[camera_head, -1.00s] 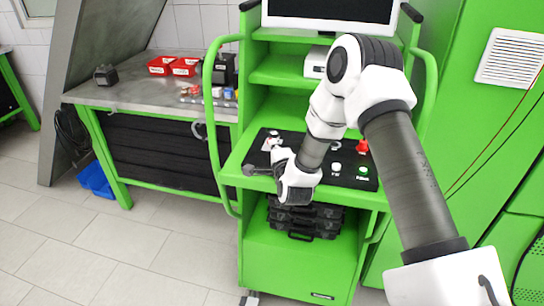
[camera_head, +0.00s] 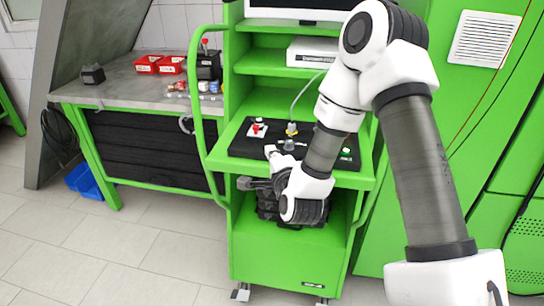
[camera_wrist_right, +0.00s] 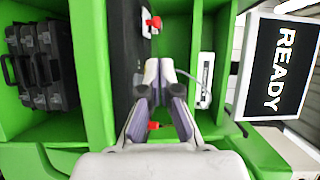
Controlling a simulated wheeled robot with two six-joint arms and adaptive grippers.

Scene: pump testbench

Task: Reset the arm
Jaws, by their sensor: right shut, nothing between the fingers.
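My right arm comes in from the right, over the green cart. My right gripper (camera_head: 248,183) is shut and empty, in front of the cart's front edge, just below the worktop and pointing left. In the right wrist view my right gripper (camera_wrist_right: 160,75) has its fingertips together with nothing between them. The black control panel (camera_head: 240,145) lies on the cart (camera_head: 280,255), partly hidden by my arm. My left gripper is not in view.
Black cases (camera_head: 266,206) sit on the shelf below. A screen (camera_wrist_right: 282,65) reads READY. Red bins (camera_head: 147,64) stand on the left bench. The floor in front is open.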

